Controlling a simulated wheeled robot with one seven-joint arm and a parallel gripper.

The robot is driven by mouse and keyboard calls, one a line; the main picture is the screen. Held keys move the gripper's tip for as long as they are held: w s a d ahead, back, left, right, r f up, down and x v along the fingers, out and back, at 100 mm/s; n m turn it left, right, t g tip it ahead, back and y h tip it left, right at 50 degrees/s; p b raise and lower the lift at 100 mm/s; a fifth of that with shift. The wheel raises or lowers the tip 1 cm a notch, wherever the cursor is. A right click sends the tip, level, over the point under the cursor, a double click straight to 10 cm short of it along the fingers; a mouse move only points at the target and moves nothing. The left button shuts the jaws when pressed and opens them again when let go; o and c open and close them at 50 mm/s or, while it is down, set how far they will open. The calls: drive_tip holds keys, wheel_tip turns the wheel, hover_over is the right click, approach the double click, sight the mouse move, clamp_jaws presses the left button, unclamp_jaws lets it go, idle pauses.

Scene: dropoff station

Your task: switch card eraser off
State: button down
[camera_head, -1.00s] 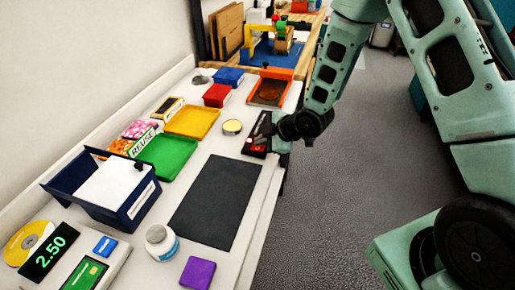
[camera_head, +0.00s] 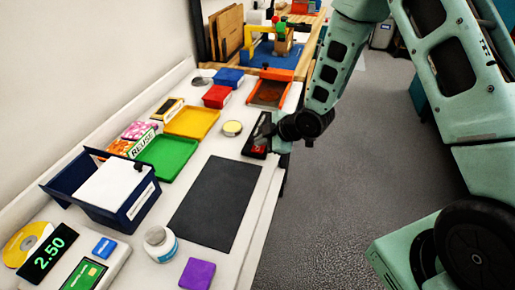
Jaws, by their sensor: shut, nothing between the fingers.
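A black device with a red part (camera_head: 254,151), which looks like the card eraser, lies at the right edge of the white counter. My gripper (camera_head: 264,139) is at this device, over its right side, and hides part of it. The gripper is shut with nothing in it. I cannot tell whether its fingertips touch the device. The state of the switch is too small to read.
Green (camera_head: 170,158) and yellow (camera_head: 192,122) trays lie further left. An orange-framed item (camera_head: 269,90) lies behind.

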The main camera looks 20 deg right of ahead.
sight(260, 150)
wheel_tip(260, 150, up, 6)
drive_tip(key=p, duration=0.4)
idle(0.6)
drive_tip(key=shift+s+a+r, duration=0.15)
drive_tip(key=shift+a+r, duration=0.1)
drive_tip(key=s+a+r+m+g+h, duration=0.1)
drive_tip(key=s+r, duration=0.4)
drive_tip(key=s, duration=0.5)
drive_tip(key=s+a+r+m+g+h, duration=0.2)
drive_tip(key=s+a+r+m+g, duration=0.1)
drive_tip(key=s, duration=0.8)
drive_tip(key=s+a+r+m+g+h, duration=0.1)
drive_tip(key=s+a+r+m+g, duration=0.1)
drive_tip(key=s+r, duration=0.4)
drive_tip(key=s+m+g, duration=0.1)
drive_tip(key=s+m, duration=0.1)
drive_tip(key=s, duration=0.3)
drive_tip(key=shift+s+a+r+h, duration=0.2)
drive_tip(key=shift+a+r+h, duration=0.1)
drive_tip(key=shift+h, duration=0.1)
